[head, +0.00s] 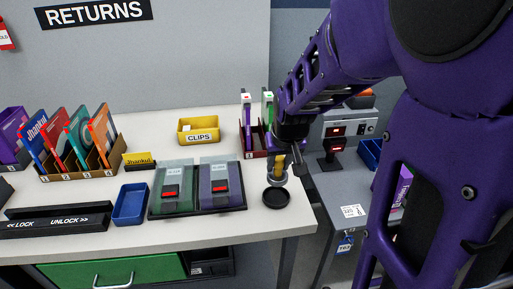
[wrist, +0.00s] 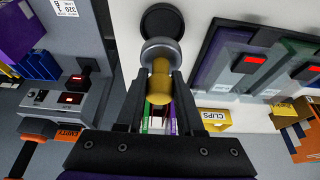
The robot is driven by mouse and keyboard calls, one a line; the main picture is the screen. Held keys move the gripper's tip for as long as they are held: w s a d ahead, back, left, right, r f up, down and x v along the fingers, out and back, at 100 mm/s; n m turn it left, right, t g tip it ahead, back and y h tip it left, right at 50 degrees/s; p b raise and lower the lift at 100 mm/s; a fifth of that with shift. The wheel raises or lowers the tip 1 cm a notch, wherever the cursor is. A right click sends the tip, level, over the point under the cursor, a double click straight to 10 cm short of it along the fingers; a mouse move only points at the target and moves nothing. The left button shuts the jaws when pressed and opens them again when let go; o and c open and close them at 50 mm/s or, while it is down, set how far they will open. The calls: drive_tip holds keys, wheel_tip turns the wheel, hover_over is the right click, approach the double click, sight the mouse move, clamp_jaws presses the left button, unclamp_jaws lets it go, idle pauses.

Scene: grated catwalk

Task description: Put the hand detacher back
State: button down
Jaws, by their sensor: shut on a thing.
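The hand detacher has a yellow handle and a round grey metal base; it shows in the head view (head: 279,169) and in the wrist view (wrist: 160,84). My gripper (head: 282,160) is shut on its yellow handle; in the wrist view the two black fingers (wrist: 159,88) lie on either side of it. The detacher hangs base down near the table's right end. A round black dish (head: 276,197) lies on the table just in front of and below it; it also shows in the wrist view (wrist: 163,20). I cannot tell the exact gap between them.
Left of the dish, a black tray (head: 243,206) holds two cases with red labels. A yellow CLIPS bin (head: 199,136) and a blue tray (head: 130,205) stand further left. A dark red rack (head: 254,145) stands behind my gripper. The table's right edge is close.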

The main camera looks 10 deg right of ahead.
sight(277, 182)
drive_tip(key=shift+f+b, duration=0.65)
drive_tip(key=shift+f, duration=2.8)
drive_tip(key=shift+f, duration=0.2)
drive_tip(key=c, duration=0.5)
unclamp_jaws()
drive_tip(key=shift+c, duration=0.2)
drive_tip(key=shift+r, duration=0.1)
drive_tip(key=shift+r, duration=0.3)
drive_tip(key=p+v, duration=0.6)
drive_tip(key=v, duration=0.5)
drive_tip(key=shift+s+r+p, duration=0.15)
drive_tip(key=shift+r+p, duration=0.15)
